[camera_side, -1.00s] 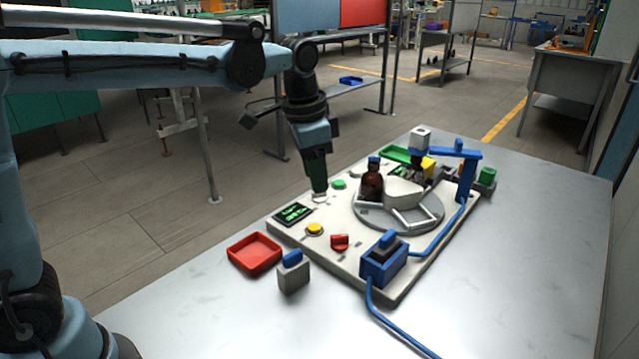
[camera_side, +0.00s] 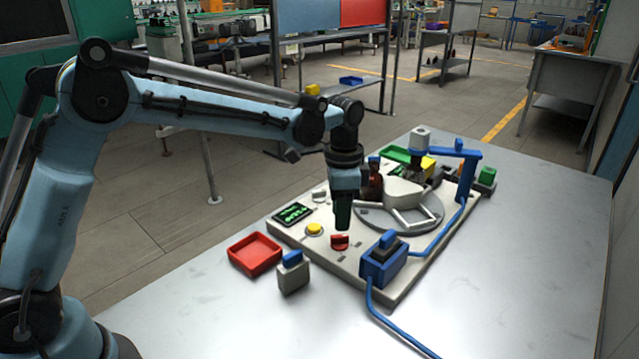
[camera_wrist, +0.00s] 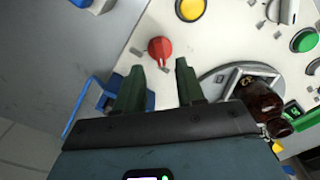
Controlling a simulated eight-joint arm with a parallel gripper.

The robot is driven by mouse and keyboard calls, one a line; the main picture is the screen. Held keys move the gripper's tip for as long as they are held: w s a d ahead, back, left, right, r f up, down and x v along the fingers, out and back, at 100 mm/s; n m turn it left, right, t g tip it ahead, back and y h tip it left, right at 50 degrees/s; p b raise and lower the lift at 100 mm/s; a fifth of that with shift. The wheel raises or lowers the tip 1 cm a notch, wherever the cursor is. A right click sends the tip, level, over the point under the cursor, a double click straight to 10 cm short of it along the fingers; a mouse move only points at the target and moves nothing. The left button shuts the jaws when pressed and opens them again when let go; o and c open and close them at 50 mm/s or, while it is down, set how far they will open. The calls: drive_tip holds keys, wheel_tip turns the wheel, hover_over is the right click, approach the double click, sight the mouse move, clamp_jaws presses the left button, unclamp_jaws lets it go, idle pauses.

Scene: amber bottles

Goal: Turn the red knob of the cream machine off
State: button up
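The red knob (camera_side: 340,242) sits near the front edge of the cream machine (camera_side: 300,234). In the wrist view the red knob (camera_wrist: 160,48) lies just ahead of the fingertips, roughly centred between them. My gripper (camera_side: 342,228) points down above the knob in the side view. In the wrist view my gripper (camera_wrist: 157,68) has its two dark green fingers apart with nothing between them. Small marks lie on the panel around the knob; their lettering is too small to read.
A yellow button (camera_side: 314,229) is beside the knob. A blue box (camera_side: 384,262) with a cable stands close to its right. A round turntable (camera_side: 425,221) carries brown bottles (camera_side: 374,180). A red tray (camera_side: 254,253) and a grey block with blue top (camera_side: 293,272) are in front.

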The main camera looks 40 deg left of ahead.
sight(340, 236)
drive_tip(key=shift+f, duration=2.5)
clamp_jaws()
